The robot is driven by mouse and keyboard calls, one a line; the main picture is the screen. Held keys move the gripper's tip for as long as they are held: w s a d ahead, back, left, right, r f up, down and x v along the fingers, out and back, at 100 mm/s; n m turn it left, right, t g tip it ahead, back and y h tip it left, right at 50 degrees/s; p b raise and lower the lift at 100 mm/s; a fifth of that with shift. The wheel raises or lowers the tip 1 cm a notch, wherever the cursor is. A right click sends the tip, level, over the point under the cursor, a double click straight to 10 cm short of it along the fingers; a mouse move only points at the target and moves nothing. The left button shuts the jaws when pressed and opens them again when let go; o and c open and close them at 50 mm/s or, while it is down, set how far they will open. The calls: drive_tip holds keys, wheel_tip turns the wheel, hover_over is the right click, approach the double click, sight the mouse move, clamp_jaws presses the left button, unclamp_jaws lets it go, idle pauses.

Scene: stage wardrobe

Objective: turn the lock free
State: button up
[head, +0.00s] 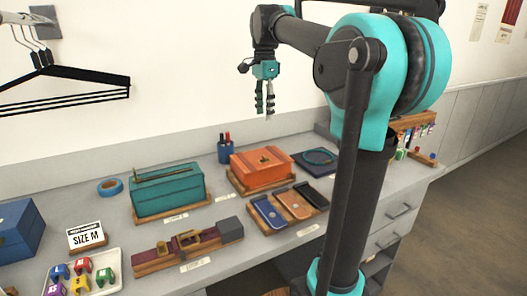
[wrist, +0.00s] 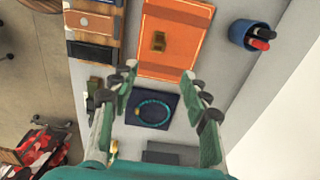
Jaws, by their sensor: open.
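An orange box (head: 262,166) sits on a wooden base on the counter, with a small brass piece (head: 264,159) on its top that looks like a turn lock. In the wrist view the orange box (wrist: 175,38) is beyond my fingers, and its brass piece (wrist: 158,41) shows near the top centre. My gripper (head: 265,104) hangs fingers down, above and apart from the box. It is open and empty; its fingers (wrist: 161,87) are spread in the wrist view. Which way the brass piece is turned is too small to tell.
A teal box (head: 167,190) stands left of the orange one, and a pen cup (head: 224,149) behind. In front are a wooden board with maroon and brass parts (head: 187,247) and several flat cases (head: 296,204). A dark blue tray (head: 316,162) with a ring lies to the right.

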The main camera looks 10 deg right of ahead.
sight(264, 160)
wheel_tip(264, 160, down, 16)
drive_tip(key=shift+r, duration=0.1)
idle(0.4)
clamp_jaws()
